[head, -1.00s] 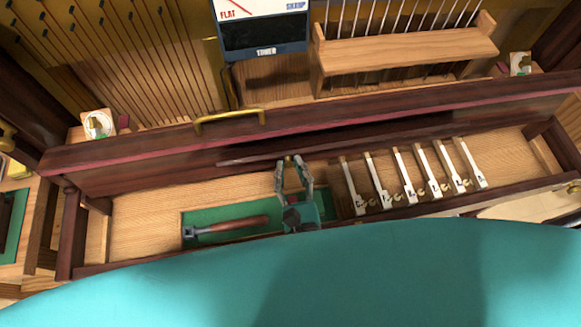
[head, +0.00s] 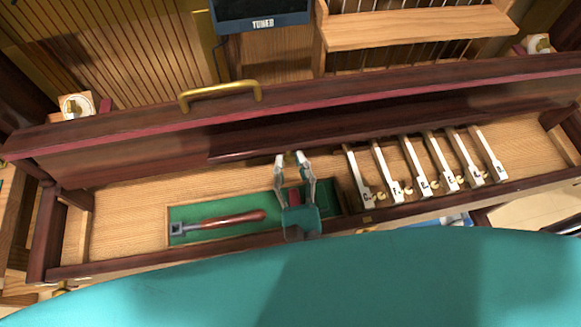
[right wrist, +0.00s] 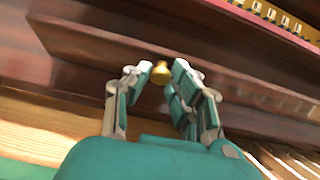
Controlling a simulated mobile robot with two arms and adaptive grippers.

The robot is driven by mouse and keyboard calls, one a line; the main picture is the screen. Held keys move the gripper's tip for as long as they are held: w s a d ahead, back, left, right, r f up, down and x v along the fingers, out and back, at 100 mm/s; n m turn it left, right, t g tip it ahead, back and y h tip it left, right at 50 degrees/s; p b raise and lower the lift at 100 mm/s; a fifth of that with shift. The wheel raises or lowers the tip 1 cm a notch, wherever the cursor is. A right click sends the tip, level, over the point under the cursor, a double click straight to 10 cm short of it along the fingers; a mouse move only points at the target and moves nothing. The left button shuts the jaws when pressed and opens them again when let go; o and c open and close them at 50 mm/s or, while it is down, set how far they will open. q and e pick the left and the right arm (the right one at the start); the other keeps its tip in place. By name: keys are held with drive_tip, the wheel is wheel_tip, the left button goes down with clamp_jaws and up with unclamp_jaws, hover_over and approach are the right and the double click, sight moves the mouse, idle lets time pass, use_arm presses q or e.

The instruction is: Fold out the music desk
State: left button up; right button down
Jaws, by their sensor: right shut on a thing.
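The music desk appears to be the long dark wooden panel (head: 370,132) with a projecting lip, below the red-edged top rail. It hangs above the open tray. A small brass knob (right wrist: 161,72) sits at its lip, between the fingers of my right gripper (right wrist: 165,80) in the right wrist view. In the head view my right gripper (head: 293,157) reaches up to the panel's lower edge, its fingertips closed around the knob. The knob is mostly hidden there. My left gripper is not in view.
A wooden-handled tool (head: 225,220) lies in a green-lined compartment left of my right gripper. Several white lettered keys (head: 385,172) stand to its right. A brass handle (head: 220,95) is on the top rail, with a tuner (head: 262,20) behind.

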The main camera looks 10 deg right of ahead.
drive_tip(key=c, duration=1.1)
unclamp_jaws()
drive_tip(key=shift+c, duration=0.2)
drive_tip(key=v, duration=1.2)
